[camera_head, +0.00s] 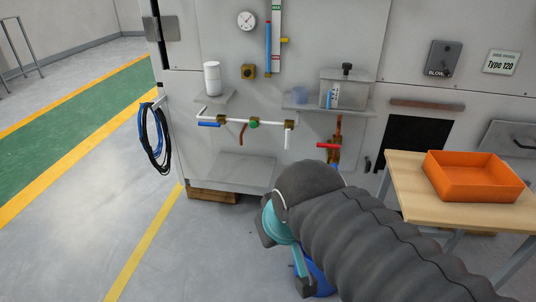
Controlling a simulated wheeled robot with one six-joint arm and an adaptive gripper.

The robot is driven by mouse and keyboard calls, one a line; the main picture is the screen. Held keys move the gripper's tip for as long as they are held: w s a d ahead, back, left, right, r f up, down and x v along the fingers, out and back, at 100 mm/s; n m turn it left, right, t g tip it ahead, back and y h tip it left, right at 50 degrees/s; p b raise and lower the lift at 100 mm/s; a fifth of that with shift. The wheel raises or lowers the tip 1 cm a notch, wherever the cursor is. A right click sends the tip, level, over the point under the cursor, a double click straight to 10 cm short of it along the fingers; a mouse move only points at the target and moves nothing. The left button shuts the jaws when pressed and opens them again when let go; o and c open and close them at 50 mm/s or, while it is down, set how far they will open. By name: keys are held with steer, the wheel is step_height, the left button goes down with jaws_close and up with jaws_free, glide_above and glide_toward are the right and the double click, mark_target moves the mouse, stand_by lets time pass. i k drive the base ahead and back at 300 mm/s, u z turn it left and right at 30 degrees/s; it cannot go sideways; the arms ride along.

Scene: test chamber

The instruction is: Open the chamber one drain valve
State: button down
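A white pipe (268,122) runs across the chamber front at mid-height with brass fittings. It carries a blue lever (208,124) at its left, an orange-red handle (243,133) hanging down, and a green knob (254,125). To the right, a red lever (328,146) lies level on a brass valve (335,155) with a copper pipe. I see no readable label telling which is the chamber one drain valve. My gripper (303,285) is low in front of the chamber, partly hidden by my sleeved arm. It is apart from all these handles. Its fingers do not show clearly.
A wooden table (403,178) with an orange tray (478,177) stands at the right, close to my arm. Dark and blue hoses (154,140) hang at the left. The floor at the left is clear.

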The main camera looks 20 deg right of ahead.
mark_target(337, 145)
steer(key=u, duration=0.4)
steer(key=k, duration=0.95)
steer(key=z, duration=1.55)
steer(key=i, duration=0.5)
steer(key=u, duration=0.1)
